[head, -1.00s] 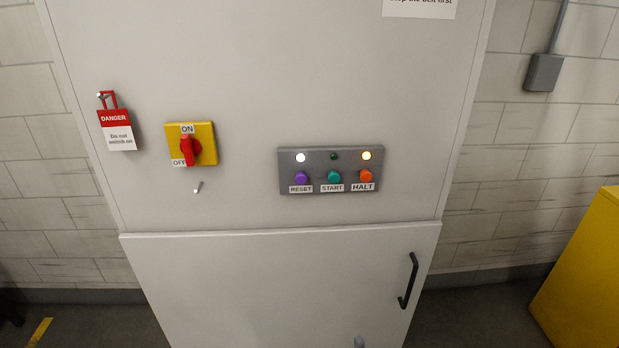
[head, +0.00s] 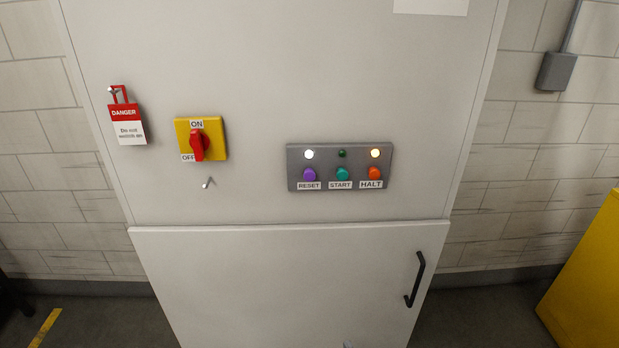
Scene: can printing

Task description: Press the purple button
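The purple button (head: 309,174) is round and sits at the left of a row of three on a dark grey control panel (head: 383,154). A RESET label (head: 309,186) is below it. A white lit lamp (head: 309,154) is above it. The green START button (head: 342,174) and orange HALT button (head: 375,173) are to its right. Nothing covers or touches the purple button. Neither of my grippers is clearly in view.
The panel is on a pale cabinet (head: 250,80). Left of it are a yellow switch with a red knob (head: 199,146) and a red DANGER tag (head: 128,124). A black handle (head: 415,279) is on the lower door. A yellow object (head: 590,275) stands at right.

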